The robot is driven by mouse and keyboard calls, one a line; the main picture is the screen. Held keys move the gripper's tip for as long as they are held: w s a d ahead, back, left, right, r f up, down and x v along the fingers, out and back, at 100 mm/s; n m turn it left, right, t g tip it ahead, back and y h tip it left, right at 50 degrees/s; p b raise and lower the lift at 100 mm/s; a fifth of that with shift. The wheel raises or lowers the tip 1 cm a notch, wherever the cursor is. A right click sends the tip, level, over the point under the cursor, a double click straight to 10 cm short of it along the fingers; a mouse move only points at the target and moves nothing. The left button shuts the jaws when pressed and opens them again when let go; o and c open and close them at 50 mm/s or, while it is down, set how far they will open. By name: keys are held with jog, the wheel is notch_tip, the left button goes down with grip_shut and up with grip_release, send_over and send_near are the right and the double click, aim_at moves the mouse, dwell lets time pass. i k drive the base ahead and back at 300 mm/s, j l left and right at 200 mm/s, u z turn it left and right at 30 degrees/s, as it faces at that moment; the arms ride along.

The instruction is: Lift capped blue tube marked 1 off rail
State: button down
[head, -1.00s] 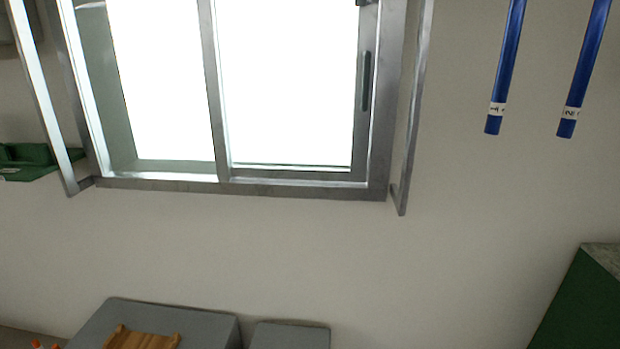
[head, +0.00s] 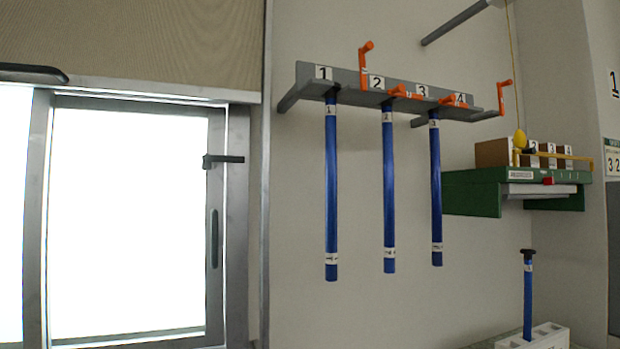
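The blue tube marked 1 (head: 331,190) hangs upright from the grey rail (head: 345,92), under the rail's label 1 at its left end. It has a white band near its top and another near its lower end. Its cap is not clearly visible at the rail. Blue tubes marked 2 (head: 389,190) and 3 (head: 436,190) hang to its right. My gripper is not in view.
A green shelf (head: 472,195) with brown boxes is at right. Below it, a black-capped blue tube (head: 528,290) stands in a white rack (head: 545,338). A window (head: 125,220) fills the left.

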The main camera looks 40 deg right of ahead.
aim_at(331, 96)
jog(key=i+j+z, duration=0.2)
jog(key=z, duration=0.15)
jog(key=i+j+z, duration=0.35)
jog(key=k+l, duration=0.05)
jog(key=k, duration=0.05)
